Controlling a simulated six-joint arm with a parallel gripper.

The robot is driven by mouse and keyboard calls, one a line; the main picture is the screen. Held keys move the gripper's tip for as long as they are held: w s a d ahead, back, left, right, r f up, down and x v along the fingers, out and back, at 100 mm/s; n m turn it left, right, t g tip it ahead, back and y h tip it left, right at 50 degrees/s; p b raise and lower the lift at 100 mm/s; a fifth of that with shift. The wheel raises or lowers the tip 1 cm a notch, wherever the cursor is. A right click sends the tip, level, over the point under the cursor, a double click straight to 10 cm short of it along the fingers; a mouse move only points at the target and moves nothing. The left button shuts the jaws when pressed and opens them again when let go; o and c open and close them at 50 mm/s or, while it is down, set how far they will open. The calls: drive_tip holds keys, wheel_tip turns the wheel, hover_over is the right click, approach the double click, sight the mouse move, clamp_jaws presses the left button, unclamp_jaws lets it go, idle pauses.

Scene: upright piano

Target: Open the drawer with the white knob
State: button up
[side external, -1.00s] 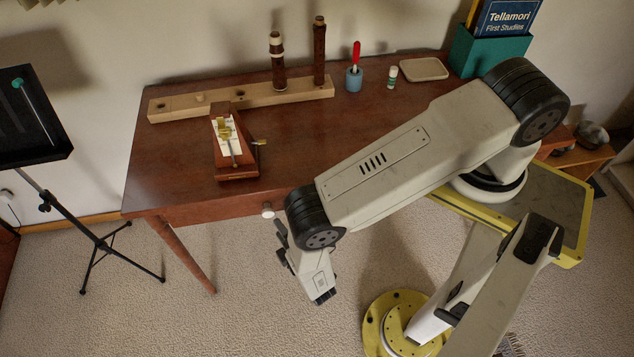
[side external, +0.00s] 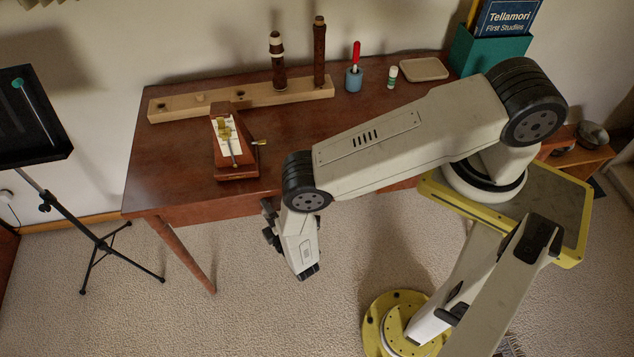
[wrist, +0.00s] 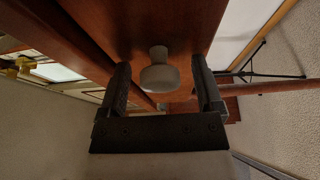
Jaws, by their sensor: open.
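The white knob (wrist: 159,77) shows in the wrist view on the reddish-brown drawer front (wrist: 190,22). My gripper (wrist: 160,64) is open, with one dark finger on each side of the knob and a gap on both sides. I cannot tell how far the fingertips are from the wood. In the side view my gripper (side external: 268,222) is at the front edge of the desk and hides the knob. The drawer front (side external: 215,209) looks flush with the desk there.
On the desk (side external: 170,165) a metronome (side external: 232,150) stands close to the front edge, near my gripper. A wooden rack (side external: 240,97) with woodwind pieces stands behind it. A music stand (side external: 75,220) is at the left. The carpet before the drawer is clear.

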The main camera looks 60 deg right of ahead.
clamp_jaws()
drive_tip(key=s+a, duration=0.9)
drive_tip(key=shift+s+a, duration=0.15)
drive_tip(key=shift+a, duration=0.05)
idle(0.6)
unclamp_jaws()
drive_tip(key=shift+d, duration=0.1)
